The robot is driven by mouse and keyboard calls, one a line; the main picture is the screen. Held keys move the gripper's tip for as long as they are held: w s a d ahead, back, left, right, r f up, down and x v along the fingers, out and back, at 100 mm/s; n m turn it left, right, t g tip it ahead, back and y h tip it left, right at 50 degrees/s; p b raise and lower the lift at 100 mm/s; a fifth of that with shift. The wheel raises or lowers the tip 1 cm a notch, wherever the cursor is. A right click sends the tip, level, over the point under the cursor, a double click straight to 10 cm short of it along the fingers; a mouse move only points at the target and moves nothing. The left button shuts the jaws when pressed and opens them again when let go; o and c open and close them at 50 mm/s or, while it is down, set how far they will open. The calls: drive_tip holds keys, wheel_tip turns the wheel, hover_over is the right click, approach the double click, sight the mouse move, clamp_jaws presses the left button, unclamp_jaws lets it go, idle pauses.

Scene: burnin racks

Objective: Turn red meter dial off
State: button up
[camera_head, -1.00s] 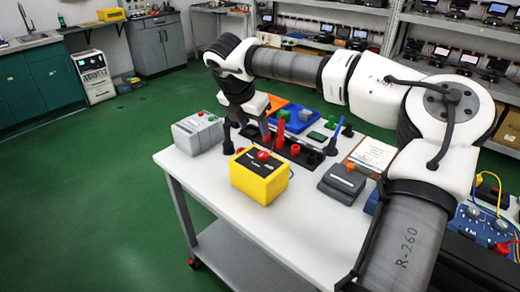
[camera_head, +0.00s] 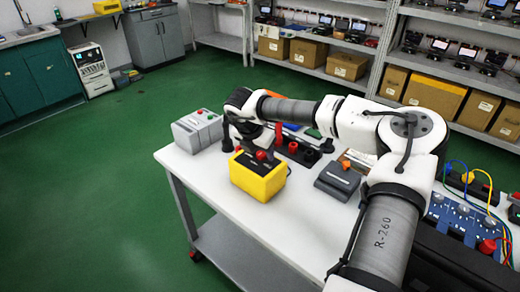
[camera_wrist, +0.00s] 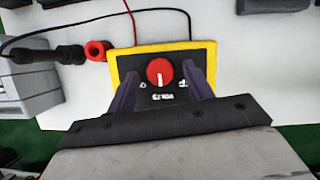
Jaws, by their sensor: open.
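The yellow meter (camera_head: 259,181) with a black face stands on the white table near its front left corner. Its red dial (camera_head: 261,155) is on the top face, and in the wrist view the red dial (camera_wrist: 160,72) shows a white pointer line toward the bottom of the picture. My gripper (camera_wrist: 165,90) is open, with one dark finger on each side of the dial over the meter face. I cannot tell whether the fingers touch the dial. In the head view my wrist hangs just behind and above the meter, and the fingertips are hard to make out.
A grey box (camera_head: 197,131) with a red and a green button stands left of the meter. A dark grey device (camera_head: 337,180) sits to the right. A black and a red connector (camera_wrist: 97,50) with cables lie beside the meter. The table's front is clear.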

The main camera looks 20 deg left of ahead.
drive_tip(key=c, duration=1)
drive_tip(key=shift+f+b, duration=0.1)
drive_tip(key=shift+b, duration=0.4)
drive_tip(key=shift+d+f+n+y+b, duration=0.15)
drive_tip(key=shift+n+y+b, duration=0.15)
drive_tip(key=shift+n+b, duration=0.45)
drive_tip(key=n+y+b, duration=0.1)
drive_tip(key=n+b, duration=0.2)
drive_tip(key=b, duration=0.1)
drive_tip(key=shift+d+b, duration=0.1)
drive_tip(key=shift+b, duration=0.3)
drive_tip(key=n+b, duration=0.1)
drive_tip(key=n+y+b, duration=0.1)
drive_tip(key=n, duration=0.1)
drive_tip(key=shift+d+n+g+y, duration=0.1)
drive_tip(key=shift+n+g+y, duration=0.15)
drive_tip(key=shift+g+y, duration=0.05)
drive_tip(key=shift+w+d+r+n+g+y+b, duration=0.15)
drive_tip(key=shift+n+g+y+b, duration=0.1)
drive_tip(key=shift+n, duration=0.7)
drive_tip(key=shift+s+a+r+n+g+y+b, duration=0.15)
drive_tip(key=shift+n+y+b, duration=0.1)
drive_tip(key=shift+n, duration=0.7)
drive_tip(key=shift+w+d, duration=0.1)
drive_tip(key=shift+w, duration=0.05)
